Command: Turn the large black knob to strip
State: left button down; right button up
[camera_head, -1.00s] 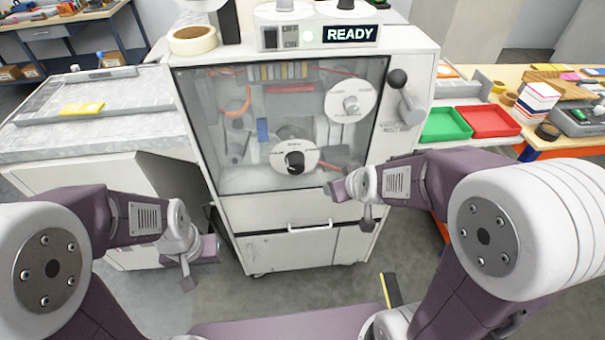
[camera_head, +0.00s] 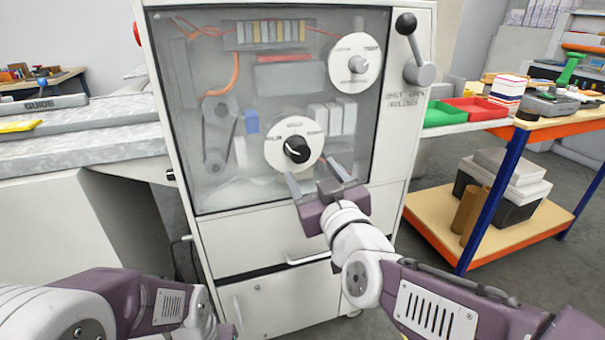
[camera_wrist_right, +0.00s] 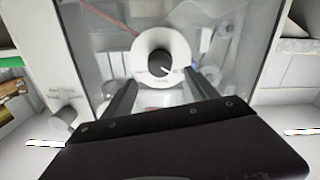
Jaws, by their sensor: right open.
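The large black knob (camera_head: 296,149) sits on a round white dial low on the cabinet's front. A pale mark shows on the knob; the dial's lettering is too small to read. My right gripper (camera_head: 314,174) is open and empty, just below and right of the dial, its fingers pointing toward the panel. In the right wrist view, a black knob (camera_wrist_right: 160,64) on a white disc shows beyond and between the tips of my right gripper (camera_wrist_right: 162,86), apart from them. My left gripper (camera_head: 228,331) is mostly cut off at the bottom edge, its fingers hidden.
A drawer handle (camera_head: 307,258) is below. A green tray (camera_head: 445,114) and a red tray (camera_head: 474,108) are on the bench at right.

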aim_at(300, 155)
jog(key=b+x, duration=0.2)
jog(key=x, duration=0.6)
jog(key=shift+w+a, duration=0.2)
jog(key=shift+w, duration=0.35)
jog(key=c, duration=1.4)
